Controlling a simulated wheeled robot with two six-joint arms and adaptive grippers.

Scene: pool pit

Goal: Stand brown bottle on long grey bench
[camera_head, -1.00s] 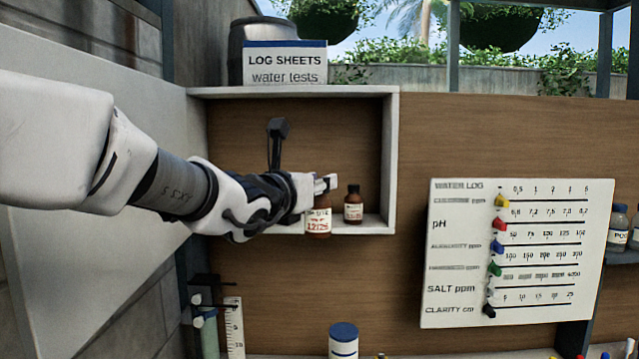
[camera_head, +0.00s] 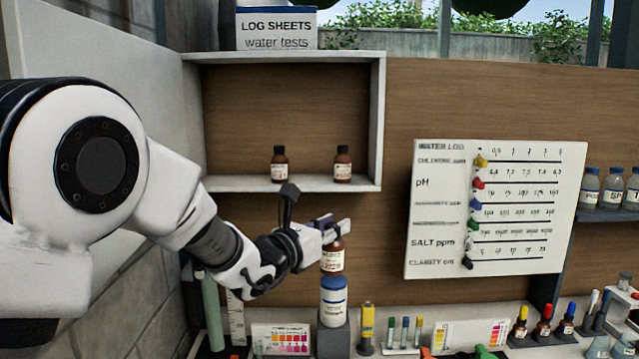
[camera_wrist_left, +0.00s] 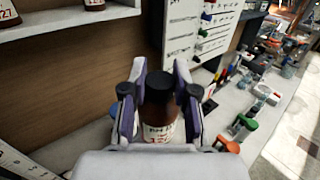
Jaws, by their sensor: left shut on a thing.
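My left gripper (camera_head: 335,228) is shut on a brown bottle (camera_head: 333,260) with a dark cap and a white label. In the left wrist view the bottle (camera_wrist_left: 160,122) stands roughly upright between the two fingers. In the head view it shows just above a white bottle with a blue lid (camera_head: 333,300); I cannot tell whether they touch. The long grey bench (camera_wrist_left: 218,120) runs below and to the right, pale and partly covered with things. My right gripper is not in view.
Two similar brown bottles (camera_head: 279,165) (camera_head: 343,165) stand in the wall shelf (camera_head: 235,184). Colour charts (camera_head: 281,338), a yellow tube (camera_head: 367,322) and several small dropper bottles (camera_head: 543,322) crowd the bench. The water log board (camera_head: 497,210) hangs behind.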

